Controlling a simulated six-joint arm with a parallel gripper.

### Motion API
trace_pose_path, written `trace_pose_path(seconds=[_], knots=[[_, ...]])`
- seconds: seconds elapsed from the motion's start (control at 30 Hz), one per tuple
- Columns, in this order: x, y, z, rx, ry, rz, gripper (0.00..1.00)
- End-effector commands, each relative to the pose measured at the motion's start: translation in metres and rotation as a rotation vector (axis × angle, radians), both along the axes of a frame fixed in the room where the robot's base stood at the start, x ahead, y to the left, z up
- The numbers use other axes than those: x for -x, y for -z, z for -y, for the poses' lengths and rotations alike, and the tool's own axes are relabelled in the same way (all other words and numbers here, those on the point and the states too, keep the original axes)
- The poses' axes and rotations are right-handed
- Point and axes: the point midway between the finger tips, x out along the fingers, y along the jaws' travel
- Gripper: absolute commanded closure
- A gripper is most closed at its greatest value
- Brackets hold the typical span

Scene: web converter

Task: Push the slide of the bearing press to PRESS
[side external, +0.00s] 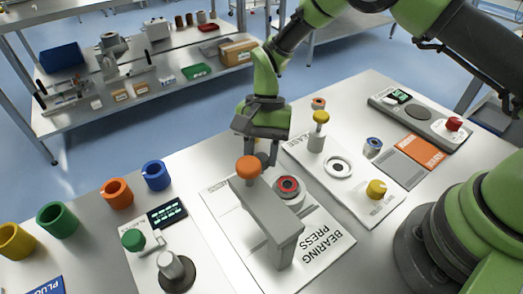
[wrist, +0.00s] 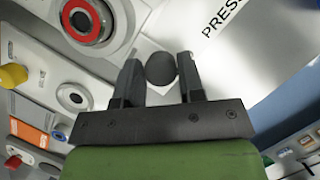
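The bearing press (side external: 272,222) stands on a white plate marked BEARING PRESS. It has a grey arm, an orange knob (side external: 248,169) on top and a round seat with a red ring (side external: 288,185); the red ring also shows in the wrist view (wrist: 88,20). A dark round knob (wrist: 161,69), which looks like the slide's handle, lies between the fingers of my gripper (wrist: 159,62). In the side view my gripper (side external: 262,152) points down behind the orange knob. The fingers stand apart around the dark knob; whether both touch it I cannot tell. The slide's track is mostly hidden.
A green knob (side external: 133,240) and several coloured rings are at the left. A console with a red knob (side external: 454,124) is at the far right.

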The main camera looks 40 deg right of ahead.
Motion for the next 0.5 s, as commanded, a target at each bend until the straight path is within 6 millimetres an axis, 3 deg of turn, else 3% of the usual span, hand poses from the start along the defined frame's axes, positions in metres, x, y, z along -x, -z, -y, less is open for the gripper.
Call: trace_pose_path(seconds=[0.03,0.13,0.33,0.5], knots=[[0.000,0.000,0.000,0.000,0.000,0.000,0.76],[0.000,0.000,0.000,0.000,0.000,0.000,0.99],[-0.001,0.000,-0.010,0.000,-0.004,0.002,1.00],[-0.001,0.000,-0.048,-0.002,-0.008,0.005,1.00]])
